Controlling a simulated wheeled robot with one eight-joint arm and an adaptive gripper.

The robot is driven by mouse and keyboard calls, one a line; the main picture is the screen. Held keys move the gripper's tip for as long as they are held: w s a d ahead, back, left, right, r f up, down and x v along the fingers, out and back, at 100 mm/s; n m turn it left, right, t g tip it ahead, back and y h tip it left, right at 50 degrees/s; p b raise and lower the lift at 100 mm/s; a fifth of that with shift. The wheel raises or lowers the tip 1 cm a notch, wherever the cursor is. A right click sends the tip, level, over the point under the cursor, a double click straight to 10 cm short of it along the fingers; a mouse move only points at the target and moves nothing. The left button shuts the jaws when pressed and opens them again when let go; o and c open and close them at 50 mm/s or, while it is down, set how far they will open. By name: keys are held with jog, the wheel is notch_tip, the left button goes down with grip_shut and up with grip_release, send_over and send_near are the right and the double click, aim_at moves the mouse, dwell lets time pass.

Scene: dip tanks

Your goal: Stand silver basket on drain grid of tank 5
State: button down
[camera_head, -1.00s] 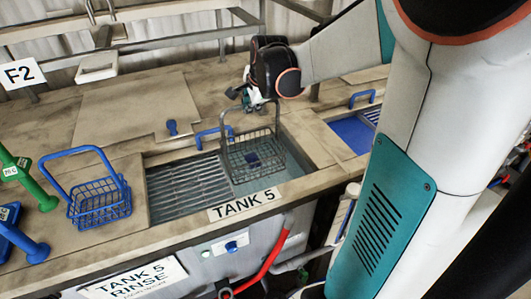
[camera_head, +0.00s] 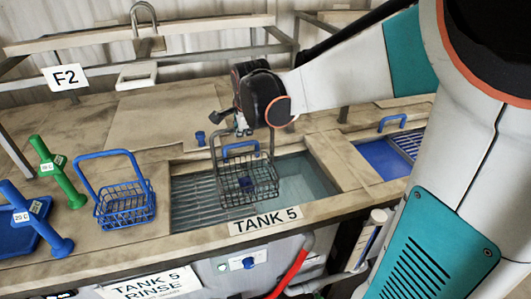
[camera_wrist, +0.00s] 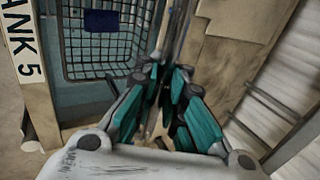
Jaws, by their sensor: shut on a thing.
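The silver basket (camera_head: 262,184), a wire basket with a tall handle and a blue patch inside, hangs upright over tank 5. My gripper (camera_head: 241,130) is shut on its handle at the top. The drain grid (camera_head: 192,205), a slatted grey rack, fills the left part of tank 5; the basket overlaps its right end in the picture, with open water (camera_head: 308,185) to the right. In the wrist view, my gripper's teal fingers (camera_wrist: 165,100) close around the handle, and the basket (camera_wrist: 90,68) shows beyond them at upper left. Whether the basket touches anything is unclear.
A blue basket (camera_head: 124,208) stands on the deck left of tank 5. Green (camera_head: 58,172) and blue (camera_head: 36,220) handled tools are farther left. A blue handle (camera_head: 240,150) is behind the silver basket. A blue-filled tank (camera_head: 384,165) lies to the right.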

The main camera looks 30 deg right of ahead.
jog(key=w+a, duration=0.3)
jog(key=a, duration=0.9)
jog(key=shift+a+b, duration=0.15)
jog(key=shift+b, duration=0.2)
jog(key=shift+f, duration=0.1)
notch_tip(320, 180, down, 8)
jog(key=b, duration=0.5)
jog(key=shift+r+b, duration=0.2)
jog(key=shift+b, duration=0.15)
jog(key=shift+f+b, duration=0.45)
jog(key=shift+f, duration=0.15)
dwell(0.4)
jog(key=c, duration=1.6)
grip_release()
jog(key=shift+r, duration=0.1)
jog(key=v, duration=1.2)
